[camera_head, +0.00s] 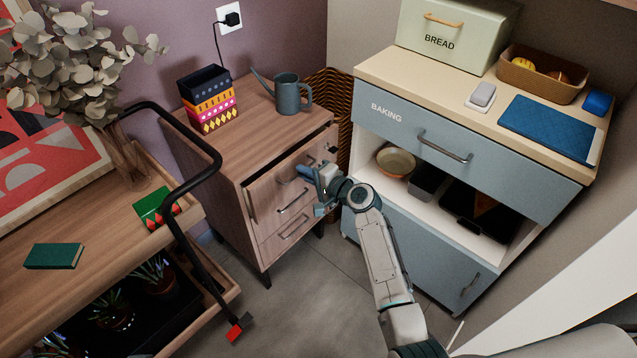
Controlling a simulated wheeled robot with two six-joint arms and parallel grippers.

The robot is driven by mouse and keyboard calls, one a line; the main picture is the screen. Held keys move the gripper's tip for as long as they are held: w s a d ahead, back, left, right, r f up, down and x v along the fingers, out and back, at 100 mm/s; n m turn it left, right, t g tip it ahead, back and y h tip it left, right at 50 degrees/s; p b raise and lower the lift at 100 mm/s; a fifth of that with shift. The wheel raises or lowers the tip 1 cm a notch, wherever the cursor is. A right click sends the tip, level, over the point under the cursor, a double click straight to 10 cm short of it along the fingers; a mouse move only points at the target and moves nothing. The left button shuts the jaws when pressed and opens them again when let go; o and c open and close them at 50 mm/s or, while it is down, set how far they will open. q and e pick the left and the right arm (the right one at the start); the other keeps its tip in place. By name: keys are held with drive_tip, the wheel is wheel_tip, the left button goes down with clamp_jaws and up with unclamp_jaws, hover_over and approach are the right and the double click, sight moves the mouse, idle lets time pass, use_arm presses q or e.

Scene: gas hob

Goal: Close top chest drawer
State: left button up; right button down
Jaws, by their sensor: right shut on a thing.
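The wooden chest (226,143) stands in the corner. Its top drawer (268,190) is partly open: the front stands out from the body, with a dark gap under the chest top. My right gripper (312,180) is at the right part of this drawer front and is shut, seemingly on the top drawer's handle, which the gripper largely hides. Two lower drawers with metal handles look closed. My left gripper is not in view.
A dark watering can (287,95) and a patterned box (208,100) stand on the chest. A blue cabinet (473,165) is close on the right. A wooden trolley (105,225) with a black handle is on the left. Grey floor (300,290) lies clear in front.

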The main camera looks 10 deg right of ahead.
sight(293, 166)
drive_tip(key=x, duration=0.3)
drive_tip(key=shift+w+a+r, duration=0.15)
drive_tip(key=shift+w+r, duration=0.1)
drive_tip(key=shift+r, duration=0.05)
drive_tip(key=shift+r+b, duration=0.1)
drive_tip(key=shift+b, duration=0.2)
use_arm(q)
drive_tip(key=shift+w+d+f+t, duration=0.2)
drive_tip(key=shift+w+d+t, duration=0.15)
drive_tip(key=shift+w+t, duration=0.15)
use_arm(e)
drive_tip(key=shift+w, duration=0.1)
drive_tip(key=c, duration=1.6)
unclamp_jaws()
drive_tip(key=shift+w+a, duration=0.1)
drive_tip(key=shift+a, duration=0.05)
drive_tip(key=shift+o, duration=0.2)
drive_tip(key=shift+s, duration=0.2)
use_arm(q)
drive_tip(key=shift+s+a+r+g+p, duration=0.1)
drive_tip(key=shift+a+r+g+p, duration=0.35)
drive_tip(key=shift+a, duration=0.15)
use_arm(e)
drive_tip(key=v, duration=1)
drive_tip(key=shift+s+d, duration=0.15)
drive_tip(key=shift+d, duration=0.1)
